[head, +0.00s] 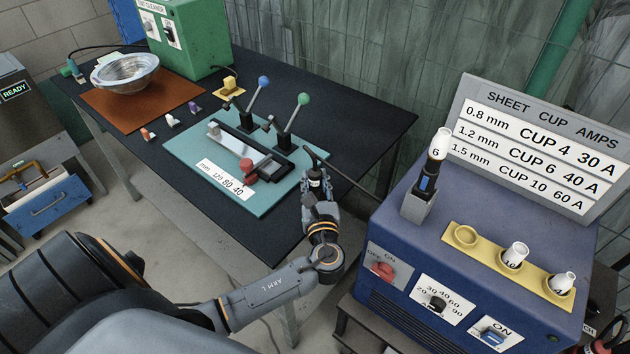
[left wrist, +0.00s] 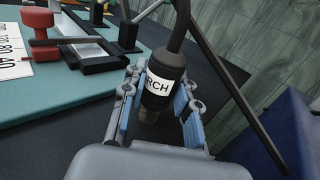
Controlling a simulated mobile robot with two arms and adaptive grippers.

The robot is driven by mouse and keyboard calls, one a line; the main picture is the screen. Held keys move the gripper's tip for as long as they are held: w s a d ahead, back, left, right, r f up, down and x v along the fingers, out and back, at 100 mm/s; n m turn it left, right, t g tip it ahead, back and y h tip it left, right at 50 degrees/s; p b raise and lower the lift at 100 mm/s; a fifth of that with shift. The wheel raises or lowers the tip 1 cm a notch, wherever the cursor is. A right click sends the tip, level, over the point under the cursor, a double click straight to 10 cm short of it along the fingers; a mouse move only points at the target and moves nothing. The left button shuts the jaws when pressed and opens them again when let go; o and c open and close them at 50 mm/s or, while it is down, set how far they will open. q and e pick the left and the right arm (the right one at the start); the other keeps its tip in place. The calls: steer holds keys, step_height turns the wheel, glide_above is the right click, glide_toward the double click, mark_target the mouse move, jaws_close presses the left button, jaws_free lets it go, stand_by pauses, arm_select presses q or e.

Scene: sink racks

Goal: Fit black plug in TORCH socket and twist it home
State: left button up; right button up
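My left gripper (head: 316,192) is in front of the black table's right end. In the left wrist view its fingers, with blue pads, stand on both sides of the black plug (left wrist: 162,88) and appear closed on it. The plug is a short dark cylinder with a white label reading "RCH", its first part hidden; a thick cable leaves its top. In the head view the plug (head: 315,177) shows small above the fingers. A label ending in "CH" (head: 619,325) is cut off at the right edge; the socket itself cannot be made out. My right gripper is not in view.
The blue welding machine (head: 400,215) stands to the right, with a torch (head: 430,175) in a holder and white cups on a yellow strip (head: 488,250). A teal plate (head: 190,160) with levers lies on the black table. A red-and-black part (head: 600,344) shows at the lower right.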

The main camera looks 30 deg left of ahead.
arm_select(q)
jaws_close()
steer(key=shift+r, duration=0.15)
